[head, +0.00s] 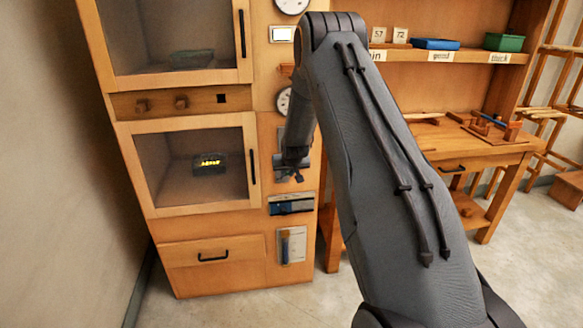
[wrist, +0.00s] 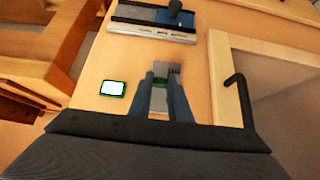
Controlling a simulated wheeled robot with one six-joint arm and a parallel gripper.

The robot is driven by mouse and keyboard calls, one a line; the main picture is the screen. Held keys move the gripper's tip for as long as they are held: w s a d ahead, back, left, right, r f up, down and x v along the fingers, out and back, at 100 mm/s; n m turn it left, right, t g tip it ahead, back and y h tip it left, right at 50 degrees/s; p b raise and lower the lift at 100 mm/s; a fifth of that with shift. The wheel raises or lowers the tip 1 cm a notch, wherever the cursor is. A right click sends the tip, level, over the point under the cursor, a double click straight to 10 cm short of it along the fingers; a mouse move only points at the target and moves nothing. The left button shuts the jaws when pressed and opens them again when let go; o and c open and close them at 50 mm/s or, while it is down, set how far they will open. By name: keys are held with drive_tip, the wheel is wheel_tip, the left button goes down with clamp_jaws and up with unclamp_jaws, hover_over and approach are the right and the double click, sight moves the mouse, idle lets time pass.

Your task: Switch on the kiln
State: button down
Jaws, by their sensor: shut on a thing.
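The kiln appears to be the tall wooden cabinet (head: 215,225) with two windowed doors. On the panel right of its lower door is a small grey plate (head: 279,160), seen also between my fingers in the wrist view (wrist: 174,70). My gripper (head: 292,174) is at this plate, with its fingers (wrist: 161,82) shut on a small part there, seemingly the switch. A bit of green shows between the fingers. The fingers hide most of the part, so its position cannot be told. Yellow marks glow on a dark object (head: 209,163) behind the lower window.
A small white screen (wrist: 113,88) is beside the fingers. A blue-grey unit (head: 290,204) sits below the plate. The lower door's black handle (head: 253,167) is close by. A wooden workbench (head: 470,145) stands to the right.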

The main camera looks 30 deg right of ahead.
drive_tip(key=shift+d+r+p, duration=0.25)
drive_tip(key=shift+r+p, duration=0.05)
drive_tip(key=shift+p, duration=0.95)
drive_tip(key=p, duration=0.2)
drive_tip(key=shift+w+d+r+p, duration=0.1)
drive_tip(key=shift+w+r+p, duration=0.1)
drive_tip(key=shift+p, duration=0.2)
drive_tip(key=shift+g+p, duration=0.4)
drive_tip(key=shift+p, duration=0.2)
drive_tip(key=p, duration=0.5)
drive_tip(key=shift+f, duration=0.1)
drive_tip(key=shift+s+f, duration=0.15)
drive_tip(key=shift+f, duration=0.05)
